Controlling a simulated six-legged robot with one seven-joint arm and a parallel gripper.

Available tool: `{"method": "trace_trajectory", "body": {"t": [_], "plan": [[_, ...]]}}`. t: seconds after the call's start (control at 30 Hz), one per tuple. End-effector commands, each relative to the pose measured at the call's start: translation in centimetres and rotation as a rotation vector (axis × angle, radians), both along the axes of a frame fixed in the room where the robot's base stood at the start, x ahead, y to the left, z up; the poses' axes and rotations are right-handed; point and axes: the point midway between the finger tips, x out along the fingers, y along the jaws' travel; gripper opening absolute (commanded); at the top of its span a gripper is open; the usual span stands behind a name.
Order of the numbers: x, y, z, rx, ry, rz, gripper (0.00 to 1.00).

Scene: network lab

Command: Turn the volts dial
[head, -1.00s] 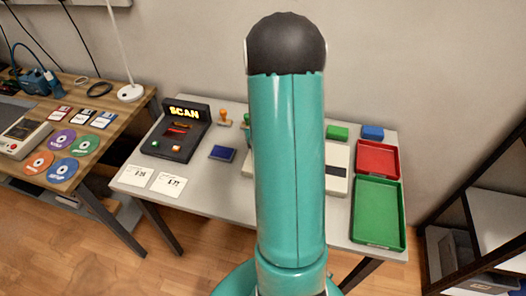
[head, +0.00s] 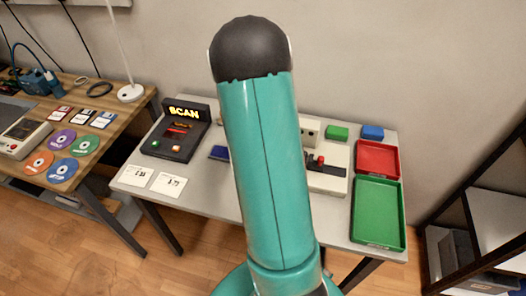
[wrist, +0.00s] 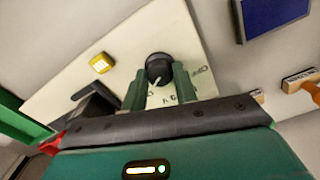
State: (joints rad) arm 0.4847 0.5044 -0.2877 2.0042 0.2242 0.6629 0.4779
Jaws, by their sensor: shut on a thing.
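The volts dial (wrist: 158,66) is a round black knob with a white pointer line, in the middle of the wrist view. It sits on a cream panel (wrist: 190,45) with printed marks, "OFF" among them. My gripper (wrist: 159,77) has its two teal fingers on either side of the dial and is shut on it. The lower part of the dial's scale is partly hidden by the fingers. In the head view my arm hides the gripper and the dial; part of a cream device (head: 338,156) shows right of it.
A yellow button (wrist: 101,63) and a dark raised part (wrist: 97,106) are left of the dial. A blue pad (wrist: 272,14) and an orange-handled stamp (wrist: 303,83) are to its right. Red (head: 378,158) and green trays (head: 378,213) stand at the table's right end.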

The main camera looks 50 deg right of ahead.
Motion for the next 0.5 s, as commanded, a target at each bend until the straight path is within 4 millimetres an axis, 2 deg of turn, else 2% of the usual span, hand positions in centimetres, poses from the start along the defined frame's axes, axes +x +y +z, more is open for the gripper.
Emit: {"method": "trace_trajectory", "body": {"t": [0.2, 0.5], "plan": [[0.05, 0.01, 0.05, 0.0, -0.001, -0.077, 0.06], [0.05, 0.01, 0.05, 0.0, -0.001, -0.103, 0.06]]}}
